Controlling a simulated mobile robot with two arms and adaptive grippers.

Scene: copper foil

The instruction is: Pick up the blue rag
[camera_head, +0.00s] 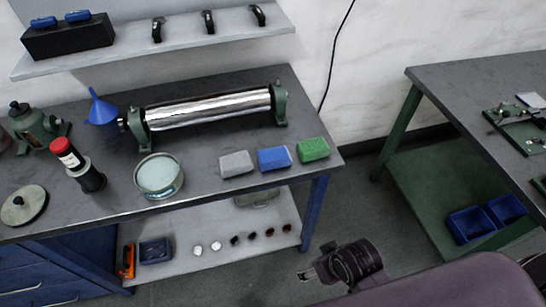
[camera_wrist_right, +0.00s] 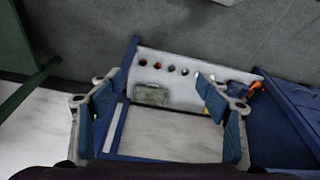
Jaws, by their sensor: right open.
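The blue rag (camera_head: 275,159) is a folded block lying on the grey workbench (camera_head: 215,185) in the head view. It lies between a grey rag (camera_head: 237,164) and a green rag (camera_head: 313,150). My right gripper (camera_head: 307,275) is apart from it, in front of and below the bench's right end. In the right wrist view its fingers (camera_wrist_right: 160,88) are spread with nothing between them. I cannot make out the blue rag in that view. My left gripper is not in view.
A shiny foil roller (camera_head: 208,109) stands behind the rags. A round tin (camera_head: 159,176) and a red-capped bottle (camera_head: 78,165) stand to the left. A lower shelf (camera_head: 215,235) holds small items. A second table (camera_head: 465,85) stands right, with floor between.

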